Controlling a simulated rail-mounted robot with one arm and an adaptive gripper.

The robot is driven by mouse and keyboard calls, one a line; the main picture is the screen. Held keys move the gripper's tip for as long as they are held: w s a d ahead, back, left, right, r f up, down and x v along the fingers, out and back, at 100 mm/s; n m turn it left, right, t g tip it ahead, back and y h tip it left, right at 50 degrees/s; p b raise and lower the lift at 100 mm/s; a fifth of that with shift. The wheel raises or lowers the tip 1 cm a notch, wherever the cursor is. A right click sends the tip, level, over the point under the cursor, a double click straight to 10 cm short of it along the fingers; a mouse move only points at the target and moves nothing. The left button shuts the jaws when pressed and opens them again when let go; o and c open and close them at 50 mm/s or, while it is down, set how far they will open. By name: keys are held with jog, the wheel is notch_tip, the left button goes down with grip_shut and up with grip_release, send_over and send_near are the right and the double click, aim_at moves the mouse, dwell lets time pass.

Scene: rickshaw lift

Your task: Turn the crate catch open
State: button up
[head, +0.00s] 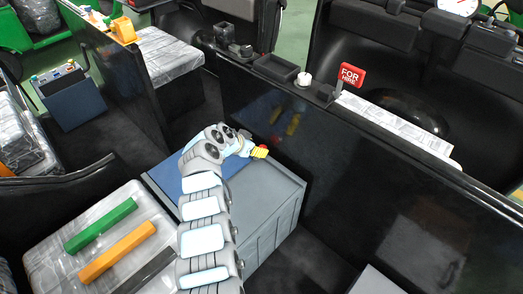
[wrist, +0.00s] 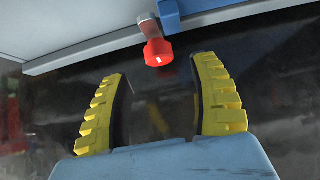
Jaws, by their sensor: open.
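The grey crate (head: 262,222) stands on the floor in the middle of the head view, with a blue panel (head: 165,178) on its top. The catch, a red knob on a short grey stem (wrist: 158,50), sits at the crate's edge beside a blue part in the wrist view. My gripper (head: 259,152) is at the crate's far edge in the head view. In the wrist view its yellow fingers are open (wrist: 161,75), one on each side of the knob's line. The knob lies just beyond the fingertips, and nothing is between the fingers.
A dark partition (head: 340,165) stands close behind the crate, carrying a red "FOR HIRE" sign (head: 350,75) and a small tray (head: 276,67). A wrapped seat (head: 65,245) with green (head: 100,224) and orange bars (head: 118,252) lies to the left.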

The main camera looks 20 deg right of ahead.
jog(key=b+x, duration=0.2)
jog(key=shift+f, duration=0.4)
jog(key=shift+w+d+f+b, duration=0.3)
jog(key=shift+d+f+b, duration=0.15)
jog(key=shift+d+b, duration=0.3)
jog(key=shift+a, duration=0.1)
grip_shut()
